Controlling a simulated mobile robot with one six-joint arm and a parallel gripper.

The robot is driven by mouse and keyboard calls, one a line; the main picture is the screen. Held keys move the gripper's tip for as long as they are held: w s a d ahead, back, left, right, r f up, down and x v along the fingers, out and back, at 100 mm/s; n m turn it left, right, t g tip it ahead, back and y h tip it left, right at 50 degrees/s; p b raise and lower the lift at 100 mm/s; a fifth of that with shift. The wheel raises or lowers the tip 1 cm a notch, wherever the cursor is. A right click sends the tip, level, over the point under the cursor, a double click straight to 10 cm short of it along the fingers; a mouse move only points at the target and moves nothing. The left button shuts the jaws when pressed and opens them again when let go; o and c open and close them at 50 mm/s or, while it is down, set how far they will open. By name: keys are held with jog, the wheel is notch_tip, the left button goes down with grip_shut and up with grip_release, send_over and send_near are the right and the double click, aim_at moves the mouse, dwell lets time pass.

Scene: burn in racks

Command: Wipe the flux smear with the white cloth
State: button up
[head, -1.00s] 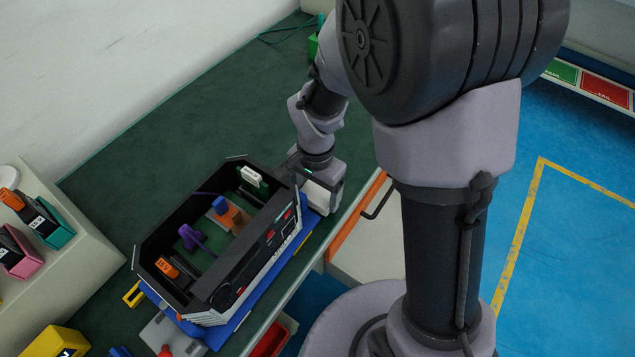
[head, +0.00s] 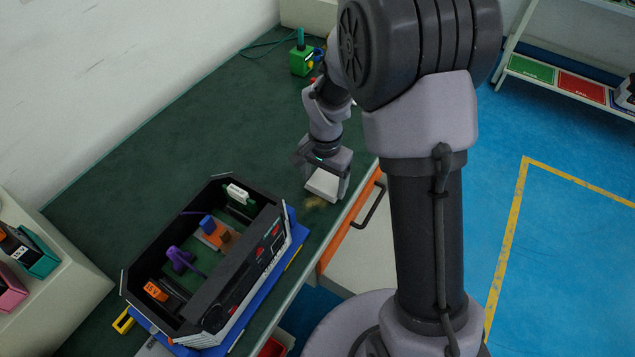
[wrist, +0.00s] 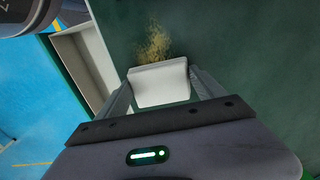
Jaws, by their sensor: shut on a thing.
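The white cloth (head: 322,185) is a small pale block-shaped pad. My gripper (head: 328,180) is shut on it, just above or on the green bench top near its front edge; I cannot tell whether it touches. In the wrist view the cloth (wrist: 160,84) sits between the two fingers of my gripper (wrist: 162,92). The flux smear (wrist: 154,46) is a yellowish-brown speckled patch on the green surface, just beyond the cloth. In the head view the smear (head: 314,202) shows beside the cloth's lower left edge, partly hidden.
An open black chassis (head: 205,262) with coloured parts stands left of my gripper on a blue base. A green block-like item (head: 303,60) is at the back. An orange-edged drawer (head: 350,225) with a dark handle is below the bench edge. The bench's middle is clear.

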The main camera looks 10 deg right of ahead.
aim_at(325, 182)
jog(key=shift+w+d+f, duration=0.15)
jog(key=shift+f, duration=0.4)
jog(key=shift+w+d+f, duration=0.1)
jog(key=shift+d+f, duration=0.05)
jog(key=shift+f, duration=0.35)
jog(key=shift+r, duration=0.1)
notch_tip(325, 182, up, 6)
jog(key=p, duration=0.4)
jog(key=shift+s+a+f+p, duration=0.1)
jog(key=shift+f+p, duration=0.1)
jog(key=shift+p, duration=0.1)
jog(key=shift+r, duration=0.35)
jog(key=shift+p, duration=0.3)
jog(key=shift+r, duration=0.25)
notch_tip(325, 182, up, 3)
jog(key=shift+f+p, duration=0.1)
jog(key=shift+p, duration=1.15)
jog(key=shift+f, duration=0.1)
